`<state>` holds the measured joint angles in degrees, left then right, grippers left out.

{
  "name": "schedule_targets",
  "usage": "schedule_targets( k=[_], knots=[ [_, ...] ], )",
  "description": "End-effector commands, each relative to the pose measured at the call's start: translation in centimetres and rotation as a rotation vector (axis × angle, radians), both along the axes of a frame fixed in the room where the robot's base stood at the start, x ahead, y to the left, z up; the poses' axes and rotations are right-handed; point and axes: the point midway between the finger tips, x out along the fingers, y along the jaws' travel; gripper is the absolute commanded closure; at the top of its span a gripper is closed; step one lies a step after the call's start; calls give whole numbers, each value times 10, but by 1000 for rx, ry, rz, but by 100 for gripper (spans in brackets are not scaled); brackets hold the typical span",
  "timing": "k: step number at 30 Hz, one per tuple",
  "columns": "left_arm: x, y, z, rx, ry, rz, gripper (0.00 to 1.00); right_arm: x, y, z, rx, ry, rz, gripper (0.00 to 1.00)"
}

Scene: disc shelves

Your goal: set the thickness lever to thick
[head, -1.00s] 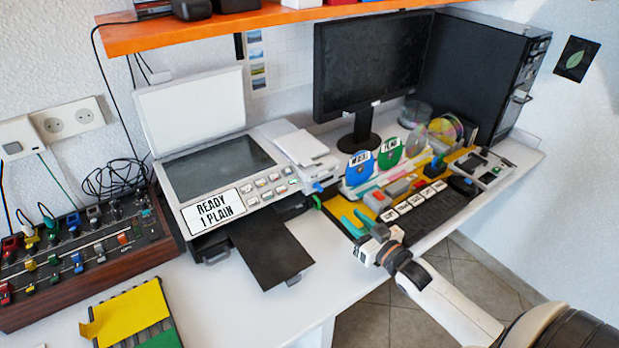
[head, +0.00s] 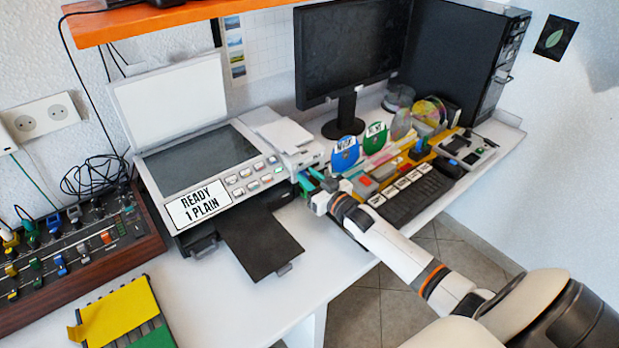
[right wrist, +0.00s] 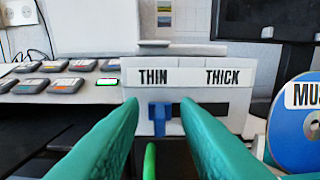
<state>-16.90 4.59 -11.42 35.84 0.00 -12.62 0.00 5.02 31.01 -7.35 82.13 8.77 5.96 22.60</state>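The thickness lever is a blue tab (right wrist: 160,117) on the front of the white printer (head: 150,208). It stands at the left part of a dark slot (right wrist: 212,109), below the THIN label (right wrist: 153,77); the THICK label (right wrist: 222,77) is to the right. My right gripper (right wrist: 160,106) has teal fingers, parted, one on each side of the lever in the picture. Whether they touch it or reach as far as it I cannot tell. In the head view, my right gripper (head: 308,181) is at the printer's right front corner. My left gripper is not in view.
A green stick-like part (right wrist: 149,160) shows below the lever. A blue disc (head: 345,154) and a green disc (head: 375,137) stand to the right, behind the keyboard (head: 417,199). The printer's black output tray (head: 260,244) juts out left of my right arm.

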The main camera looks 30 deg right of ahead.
Motion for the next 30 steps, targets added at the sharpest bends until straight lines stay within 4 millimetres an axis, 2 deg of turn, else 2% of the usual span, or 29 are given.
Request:
schedule_targets(
  k=[10,15,21,23,30],
  knots=[
    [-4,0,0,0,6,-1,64,4,0,0,0,0,0,71],
    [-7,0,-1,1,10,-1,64,3,0,0,1,0,0,99],
    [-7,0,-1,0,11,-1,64,3,0,0,0,0,0,100],
    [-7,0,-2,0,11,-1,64,4,-5,-1,-2,1,0,100],
    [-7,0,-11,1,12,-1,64,7,-46,-2,-4,1,-1,100]
  ],
)
